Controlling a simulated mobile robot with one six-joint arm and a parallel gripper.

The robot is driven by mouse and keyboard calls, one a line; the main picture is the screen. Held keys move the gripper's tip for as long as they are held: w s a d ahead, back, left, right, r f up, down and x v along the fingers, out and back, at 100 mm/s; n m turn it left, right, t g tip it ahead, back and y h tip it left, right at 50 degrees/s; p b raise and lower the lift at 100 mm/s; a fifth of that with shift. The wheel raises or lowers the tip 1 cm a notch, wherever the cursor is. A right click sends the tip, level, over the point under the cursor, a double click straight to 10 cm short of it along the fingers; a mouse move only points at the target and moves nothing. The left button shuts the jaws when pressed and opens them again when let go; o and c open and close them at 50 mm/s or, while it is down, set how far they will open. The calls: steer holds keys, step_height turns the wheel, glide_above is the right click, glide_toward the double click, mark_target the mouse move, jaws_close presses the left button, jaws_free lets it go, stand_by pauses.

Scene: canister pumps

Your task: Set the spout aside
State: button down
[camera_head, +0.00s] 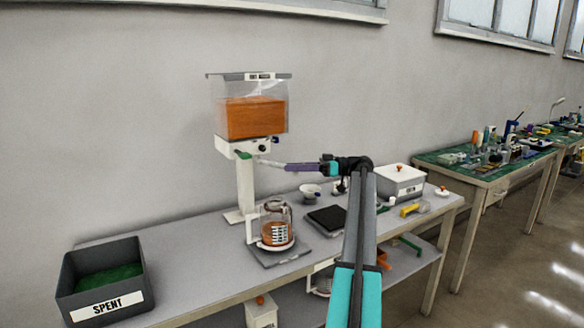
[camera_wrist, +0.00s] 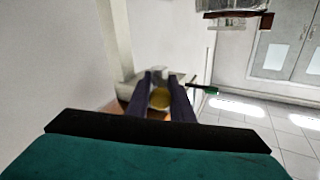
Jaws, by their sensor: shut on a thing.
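The canister pump has a clear tank (camera_head: 252,117) of orange stuff on a white stand (camera_head: 245,185) with a green lever (camera_head: 243,155). My gripper (camera_head: 287,168) reaches in from the right, its dark purple fingers level beside the pump head. It is shut on a short pale spout (camera_head: 268,163), which points left toward the pump head. I cannot tell whether the spout still touches the head. In the wrist view the two fingers (camera_wrist: 163,82) flank a yellowish round end (camera_wrist: 160,98), with a pale part beyond it. The green-tipped lever (camera_wrist: 205,90) is right of them.
A glass jug (camera_head: 277,226) with orange contents stands on a grey plate below the pump head. A small white bowl (camera_head: 311,190), a dark square pad (camera_head: 326,219) and a white box (camera_head: 399,181) are to the right. A SPENT bin (camera_head: 104,300) stands at the left; bench between is clear.

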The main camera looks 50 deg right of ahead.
steer(key=shift+s+d+f, duration=0.1)
steer(key=shift+s+d, duration=0.05)
steer(key=shift+s, duration=0.05)
steer(key=c, duration=1.6)
jaws_free()
steer(key=shift+o, duration=0.2)
steer(key=shift+w, duration=0.2)
steer(key=shift+r+p, duration=0.25)
steer(key=shift+p, duration=0.35)
